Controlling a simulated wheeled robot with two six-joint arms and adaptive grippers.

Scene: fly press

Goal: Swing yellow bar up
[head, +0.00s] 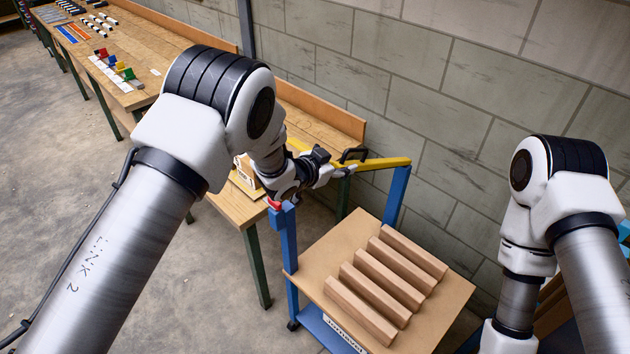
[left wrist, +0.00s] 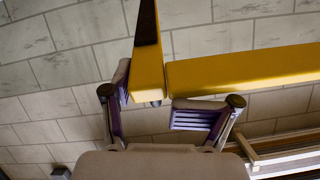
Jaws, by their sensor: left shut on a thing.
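The yellow bar (head: 385,163) runs left from the top of a blue post (head: 396,197) at the back of a cart. It passes behind my left gripper (head: 343,166), which is at the bar beside a black handle-like piece (head: 353,154). In the left wrist view the yellow bar (left wrist: 245,72) crosses to the right, beside a second yellow piece (left wrist: 147,75) with a dark upper part. The fingers of my left gripper (left wrist: 165,112) are apart, one on either side of the yellow part's lower end. My right gripper is out of view; only its arm shows.
A cart (head: 320,238) bears several wooden bars (head: 385,275). Its front left blue post (head: 285,238) has a red part at the top. A long wooden workbench (head: 215,190) with coloured items stands along the block wall (head: 440,110). The floor at left is clear.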

